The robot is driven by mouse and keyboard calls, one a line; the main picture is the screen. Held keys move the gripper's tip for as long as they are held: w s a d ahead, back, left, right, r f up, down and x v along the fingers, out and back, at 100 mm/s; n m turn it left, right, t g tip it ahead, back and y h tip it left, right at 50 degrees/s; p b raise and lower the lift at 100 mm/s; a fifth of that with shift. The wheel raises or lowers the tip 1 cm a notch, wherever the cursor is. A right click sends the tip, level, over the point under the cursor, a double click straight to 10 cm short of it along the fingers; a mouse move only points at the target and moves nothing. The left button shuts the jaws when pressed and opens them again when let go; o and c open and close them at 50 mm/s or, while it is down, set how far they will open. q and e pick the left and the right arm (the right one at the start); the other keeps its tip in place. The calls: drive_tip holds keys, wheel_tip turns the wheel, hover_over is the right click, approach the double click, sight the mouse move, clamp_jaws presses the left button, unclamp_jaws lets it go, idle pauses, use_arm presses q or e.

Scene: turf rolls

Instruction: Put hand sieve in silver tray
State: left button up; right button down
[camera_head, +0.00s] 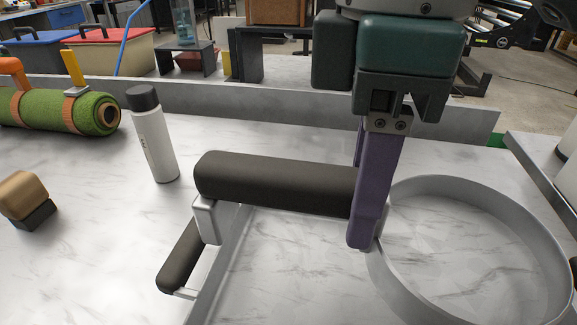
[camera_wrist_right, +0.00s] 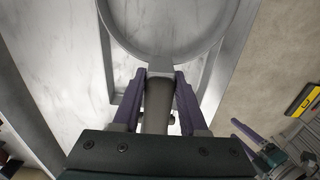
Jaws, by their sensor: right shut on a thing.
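The hand sieve has a wide grey ring (camera_head: 478,250) and a thick dark handle (camera_head: 275,183). My right gripper (camera_head: 368,235) is shut on the handle, near the ring; in the right wrist view its purple fingers (camera_wrist_right: 159,95) stand on both sides of the handle. The silver tray shows its grey wall (camera_head: 222,268) and a dark side handle at the left. In the right wrist view the ring (camera_wrist_right: 168,58) lies over the tray's outline; I cannot tell its height above the floor. My left gripper (camera_wrist_right: 255,142) seems to show, small, at lower right there; its opening is unclear.
A white bottle (camera_head: 153,143) with a dark cap stands upright behind and left. A strapped green turf roll (camera_head: 60,111) lies at far left. A tan and black block (camera_head: 25,200) sits at the left edge. The marble top between block and tray is clear.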

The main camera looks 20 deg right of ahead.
wheel_tip(320, 180, down, 9)
drive_tip(key=shift+r+b, duration=0.2)
drive_tip(key=shift+b, duration=0.6)
drive_tip(key=shift+r, duration=0.1)
drive_tip(key=shift+c, duration=2.2)
unclamp_jaws()
drive_tip(key=shift+r, duration=0.25)
wheel_tip(320, 180, up, 11)
drive_tip(key=p, duration=0.2)
drive_tip(key=shift+p, duration=0.35)
drive_tip(key=shift+r, duration=0.25)
